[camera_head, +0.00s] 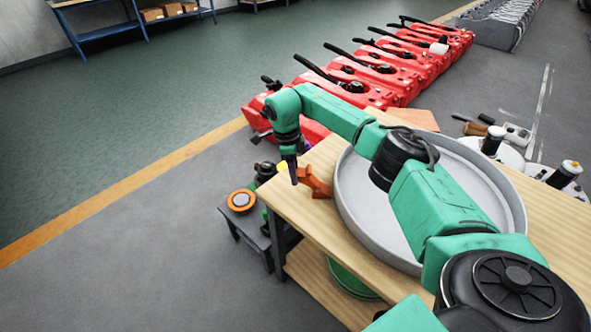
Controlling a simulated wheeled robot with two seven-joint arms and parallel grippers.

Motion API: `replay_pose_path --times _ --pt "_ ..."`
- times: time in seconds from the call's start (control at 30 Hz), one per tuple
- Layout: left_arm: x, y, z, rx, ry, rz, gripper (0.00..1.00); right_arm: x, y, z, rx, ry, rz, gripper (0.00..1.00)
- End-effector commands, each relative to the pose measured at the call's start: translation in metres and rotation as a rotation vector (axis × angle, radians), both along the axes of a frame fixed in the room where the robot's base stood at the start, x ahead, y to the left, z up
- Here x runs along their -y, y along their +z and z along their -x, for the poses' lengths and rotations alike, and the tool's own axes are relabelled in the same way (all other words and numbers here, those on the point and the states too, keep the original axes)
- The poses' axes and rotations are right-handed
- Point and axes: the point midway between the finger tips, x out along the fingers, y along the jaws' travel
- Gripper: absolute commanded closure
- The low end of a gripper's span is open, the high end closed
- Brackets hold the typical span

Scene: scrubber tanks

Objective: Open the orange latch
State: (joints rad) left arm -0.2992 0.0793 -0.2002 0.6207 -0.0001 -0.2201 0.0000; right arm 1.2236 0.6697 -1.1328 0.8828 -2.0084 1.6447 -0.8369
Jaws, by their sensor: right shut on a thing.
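The orange latch (316,181) sits at the left edge of the wooden table, beside the rim of a large round grey tank lid (345,207). My right arm reaches across the lid from the lower right, and its gripper (292,174) points down at the latch's left end. The gripper is shut on the latch there; the fingertips are small and partly hidden. My left gripper is not in view.
The wooden table (503,200) has a lower shelf with a green round thing (352,280). A small dark stand (240,222) with an orange-ringed part is left of it. Red tanks (385,75) line up behind. The floor at left is clear.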

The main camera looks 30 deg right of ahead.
Motion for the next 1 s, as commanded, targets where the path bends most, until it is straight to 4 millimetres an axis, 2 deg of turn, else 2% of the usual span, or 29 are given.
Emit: replay_pose_path --times 0.43,0.47,0.5,0.53,0.87,1.0 --pt "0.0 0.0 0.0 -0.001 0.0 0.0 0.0 -0.004 -0.002 0.0 -0.006 0.008 0.006 1.0" --pt "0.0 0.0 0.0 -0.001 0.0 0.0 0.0 -0.004 -0.002 0.0 -0.006 0.008 0.006 0.42" --pt "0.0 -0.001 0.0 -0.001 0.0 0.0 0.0 -0.003 -0.002 0.0 -0.007 0.008 0.006 0.26" --pt "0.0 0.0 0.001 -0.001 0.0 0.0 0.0 -0.003 -0.002 0.0 -0.007 0.007 0.006 0.22" --pt "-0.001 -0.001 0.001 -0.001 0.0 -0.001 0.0 -0.001 0.0 0.0 -0.006 0.003 0.009 0.22" --pt "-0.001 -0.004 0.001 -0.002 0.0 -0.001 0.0 -0.003 0.017 -0.002 -0.003 0.003 0.009 0.22"
